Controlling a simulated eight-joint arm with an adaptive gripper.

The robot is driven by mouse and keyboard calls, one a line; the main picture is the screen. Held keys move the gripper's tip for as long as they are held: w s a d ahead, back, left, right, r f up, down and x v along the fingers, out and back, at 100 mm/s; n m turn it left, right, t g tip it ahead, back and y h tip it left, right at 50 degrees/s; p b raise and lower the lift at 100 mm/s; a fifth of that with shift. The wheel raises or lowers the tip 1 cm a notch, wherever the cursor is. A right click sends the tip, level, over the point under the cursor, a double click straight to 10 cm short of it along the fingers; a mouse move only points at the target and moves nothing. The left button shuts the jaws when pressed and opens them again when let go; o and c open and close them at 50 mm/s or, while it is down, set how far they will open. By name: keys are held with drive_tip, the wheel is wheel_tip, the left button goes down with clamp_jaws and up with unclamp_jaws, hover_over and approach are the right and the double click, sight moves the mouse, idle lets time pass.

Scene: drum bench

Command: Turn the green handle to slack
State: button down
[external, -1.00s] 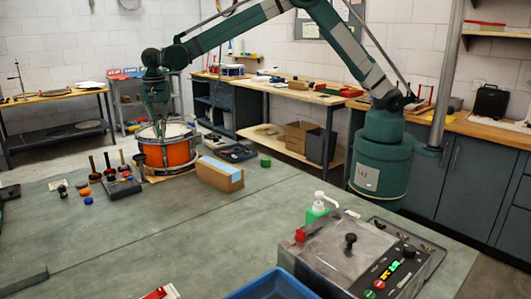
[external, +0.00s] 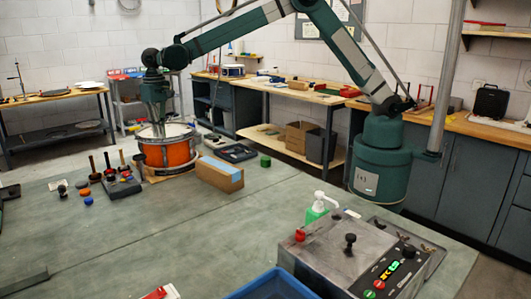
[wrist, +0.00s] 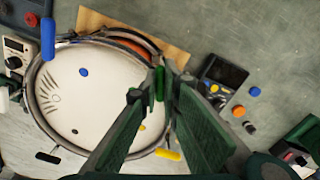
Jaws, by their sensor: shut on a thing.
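The drum (external: 166,152) has an orange shell, a metal rim and a white head, and stands on the bench. In the wrist view its head (wrist: 90,95) fills the left half. The green handle (wrist: 160,84) is at the drum's rim, between the dark green fingers of my gripper (wrist: 158,88). My gripper is shut on it. In the external view my gripper (external: 157,122) points down over the drum, and the green handle cannot be made out. A blue handle (wrist: 48,40), a yellow handle (wrist: 168,154) and a black handle (wrist: 47,157) sit elsewhere around the rim.
A cardboard box (external: 219,175) stands right of the drum, with a green block (external: 265,161) beyond it. A control box (external: 350,255) and blue bin (external: 270,285) are at the front. The middle bench is bare.

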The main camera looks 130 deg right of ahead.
drive_tip(key=n+b, duration=0.1)
drive_tip(key=n, duration=1.8)
drive_tip(key=shift+b, duration=0.3)
drive_tip(key=n, duration=0.3)
drive_tip(key=shift+n, duration=0.4)
drive_tip(key=n, duration=0.3)
drive_tip(key=shift+n, duration=2.2)
